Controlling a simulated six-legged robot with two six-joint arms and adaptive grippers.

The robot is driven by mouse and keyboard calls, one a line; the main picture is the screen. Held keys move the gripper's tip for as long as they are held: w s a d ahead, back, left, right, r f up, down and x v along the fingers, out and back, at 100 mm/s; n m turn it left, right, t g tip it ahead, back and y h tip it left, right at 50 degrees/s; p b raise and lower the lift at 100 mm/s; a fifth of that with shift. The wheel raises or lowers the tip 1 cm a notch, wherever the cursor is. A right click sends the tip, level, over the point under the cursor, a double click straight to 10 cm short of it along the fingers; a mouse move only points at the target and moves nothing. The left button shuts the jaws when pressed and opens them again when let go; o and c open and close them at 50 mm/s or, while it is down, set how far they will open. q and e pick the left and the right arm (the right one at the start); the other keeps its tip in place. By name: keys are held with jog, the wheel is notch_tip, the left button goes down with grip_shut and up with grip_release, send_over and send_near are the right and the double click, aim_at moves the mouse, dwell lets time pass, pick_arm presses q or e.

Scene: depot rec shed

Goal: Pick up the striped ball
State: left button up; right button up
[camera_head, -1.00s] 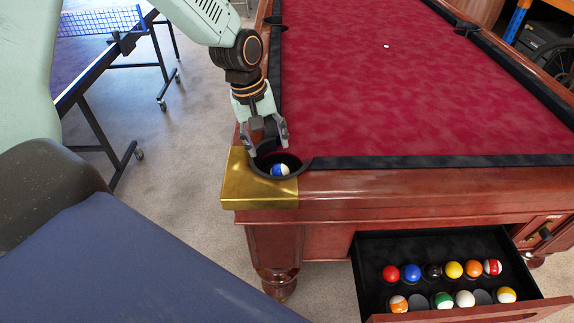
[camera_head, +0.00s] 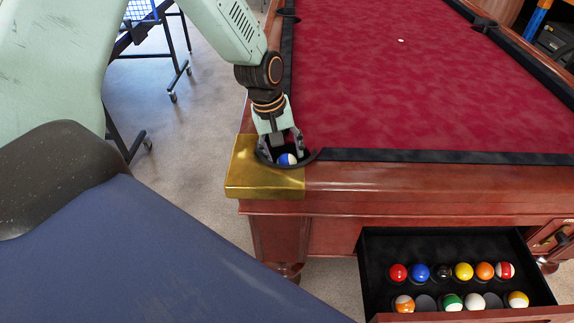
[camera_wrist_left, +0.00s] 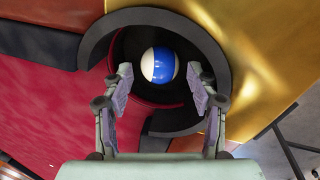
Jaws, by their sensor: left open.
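The blue-and-white striped ball (camera_head: 287,159) sits in the corner pocket (camera_head: 264,157) of the pool table. The ball also shows in the left wrist view (camera_wrist_left: 158,65), inside the dark round pocket (camera_wrist_left: 131,43). My left gripper (camera_head: 286,153) is at the pocket mouth with its fingers reaching down into it. In the left wrist view, the left gripper (camera_wrist_left: 160,88) is open, its fingers on either side just short of the ball, with nothing between them. My right gripper is not in view.
A brass corner plate (camera_head: 258,180) and the wooden rail (camera_head: 430,178) border the pocket. An open drawer (camera_head: 380,250) at the lower right holds several balls. Bare floor (camera_head: 205,130) lies left of the table.

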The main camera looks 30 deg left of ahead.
aim_at(285, 157)
pick_arm(q)
jog(key=f, duration=0.2)
jog(key=w+f+b, duration=0.1)
jog(key=shift+f, duration=0.35)
jog(key=shift+s+d+r, duration=0.15)
jog(key=shift+s+r, duration=0.05)
jog(key=shift+r, duration=0.05)
jog(key=shift+w+f, duration=0.15)
jog(key=c, duration=0.9)
jog(key=shift+c, duration=0.3)
